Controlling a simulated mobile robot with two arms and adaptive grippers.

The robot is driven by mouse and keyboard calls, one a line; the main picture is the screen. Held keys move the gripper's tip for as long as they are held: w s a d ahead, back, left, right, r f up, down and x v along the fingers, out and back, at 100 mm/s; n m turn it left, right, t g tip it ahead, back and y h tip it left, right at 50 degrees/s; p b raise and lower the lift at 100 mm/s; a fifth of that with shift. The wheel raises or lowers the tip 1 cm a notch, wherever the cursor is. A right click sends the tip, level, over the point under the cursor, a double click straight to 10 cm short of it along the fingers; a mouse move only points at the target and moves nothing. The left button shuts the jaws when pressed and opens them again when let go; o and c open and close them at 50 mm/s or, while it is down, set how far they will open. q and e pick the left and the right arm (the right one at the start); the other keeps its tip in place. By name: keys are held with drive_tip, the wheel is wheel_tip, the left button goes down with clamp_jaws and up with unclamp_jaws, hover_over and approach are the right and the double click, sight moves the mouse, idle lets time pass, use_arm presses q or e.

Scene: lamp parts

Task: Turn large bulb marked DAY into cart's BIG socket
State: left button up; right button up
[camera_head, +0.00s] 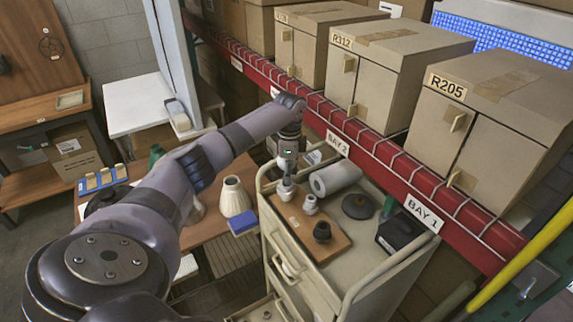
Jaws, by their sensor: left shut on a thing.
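My left gripper (287,168) comes in from the left and points down over the far left end of the wooden socket board (297,229) on the cart top. It is shut on a pale thing, apparently the large bulb, mostly hidden by the fingers; no DAY mark is readable. Right below is a white socket (286,191); I cannot tell whether the bulb touches it. A second white socket (310,204) and a black socket (322,232) stand nearer on the board. No BIG label is readable. My right gripper is out of view.
The cream cart (355,288) also holds a grey-white roll (335,178), a dark round disc (359,206) and a black box (398,233). The red shelf beam (388,175) with cartons runs close behind. A ribbed white vase-like piece (234,196) stands on the table at left.

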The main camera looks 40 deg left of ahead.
use_arm(q)
drive_tip(key=shift+f, duration=0.1)
drive_tip(key=shift+f+b, duration=0.5)
drive_tip(key=shift+f, duration=0.5)
drive_tip(key=shift+r+p, duration=0.1)
drive_tip(key=shift+p, duration=0.4)
idle(0.7)
drive_tip(key=o, duration=0.4)
drive_tip(key=shift+c, duration=0.2)
drive_tip(key=c, duration=0.4)
drive_tip(key=shift+o, duration=0.2)
drive_tip(key=shift+s, duration=0.1)
drive_tip(key=shift+f, duration=0.25)
